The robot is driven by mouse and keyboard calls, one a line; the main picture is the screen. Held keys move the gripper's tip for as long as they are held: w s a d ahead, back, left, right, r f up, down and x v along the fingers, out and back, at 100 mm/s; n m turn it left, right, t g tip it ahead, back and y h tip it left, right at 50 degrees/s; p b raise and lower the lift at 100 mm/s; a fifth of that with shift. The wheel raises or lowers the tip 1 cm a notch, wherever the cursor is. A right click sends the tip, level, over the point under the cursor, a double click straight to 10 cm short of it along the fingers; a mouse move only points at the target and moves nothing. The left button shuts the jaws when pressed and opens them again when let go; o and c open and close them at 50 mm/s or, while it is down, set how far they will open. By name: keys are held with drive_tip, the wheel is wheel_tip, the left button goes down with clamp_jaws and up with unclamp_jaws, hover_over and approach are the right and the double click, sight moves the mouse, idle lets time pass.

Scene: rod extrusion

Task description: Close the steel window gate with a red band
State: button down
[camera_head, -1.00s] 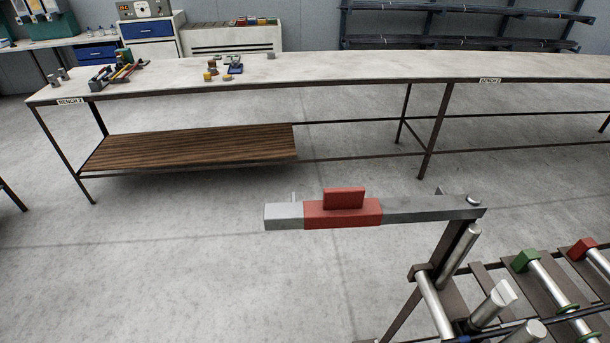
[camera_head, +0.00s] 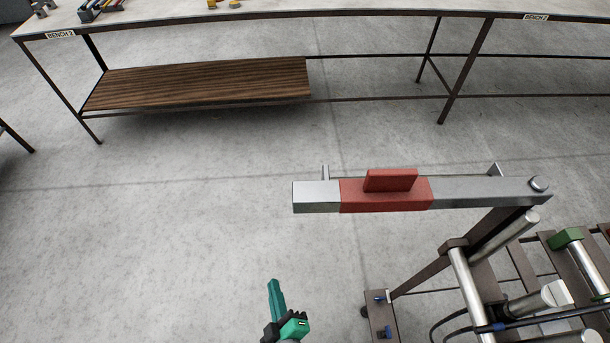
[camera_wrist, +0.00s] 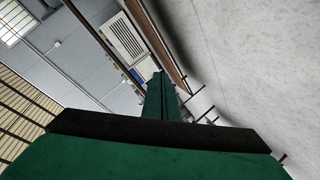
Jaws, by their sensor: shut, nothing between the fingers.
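The steel gate (camera_head: 475,191) is a grey horizontal bar with a red band (camera_head: 365,195) around it and a red tab (camera_head: 391,180) standing on the band. It swings out to the left from a pivot at its right end, above a dark post. My gripper (camera_head: 273,284) shows at the bottom of the head view, below and left of the band and apart from it. Its green fingers are together and hold nothing. In the wrist view the shut fingers (camera_wrist: 159,90) point away from the camera. The gate cannot be made out there.
A frame with steel rollers (camera_head: 475,290) and a green block (camera_head: 567,238) stands at the lower right. A long bench (camera_head: 300,28) with a slatted wooden shelf (camera_head: 200,82) runs across the back. The floor left of the gate is clear.

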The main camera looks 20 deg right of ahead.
drive_tip(key=w+d+r+n+h, duration=0.1)
drive_tip(key=w+d+r+h, duration=0.25)
drive_tip(key=w, duration=0.45)
drive_tip(key=w+d+r+n+h, duration=0.25)
drive_tip(key=w+r+h, duration=0.2)
drive_tip(key=w, duration=0.25)
drive_tip(key=w+d+r+m+g+h, duration=0.1)
drive_tip(key=w+r+m+g+h, duration=0.15)
drive_tip(key=r, duration=0.35)
drive_tip(key=w+r+m+g+h, duration=0.1)
drive_tip(key=r+h, duration=0.3)
drive_tip(key=r, duration=0.2)
drive_tip(key=s+a+r+m+g+h, duration=0.1)
drive_tip(key=s+a+r+m+g, duration=0.15)
drive_tip(key=r+m+g, duration=0.35)
drive_tip(key=s+a+r+m+g+h, duration=0.1)
drive_tip(key=s+r+m+g, duration=0.1)
drive_tip(key=s+r+g, duration=0.45)
drive_tip(key=s+d+r+t, duration=0.1)
drive_tip(key=d+t, duration=0.1)
drive_tip(key=d, duration=0.6)
drive_tip(key=shift+s+d+r, duration=0.2)
drive_tip(key=shift+s+r, duration=0.2)
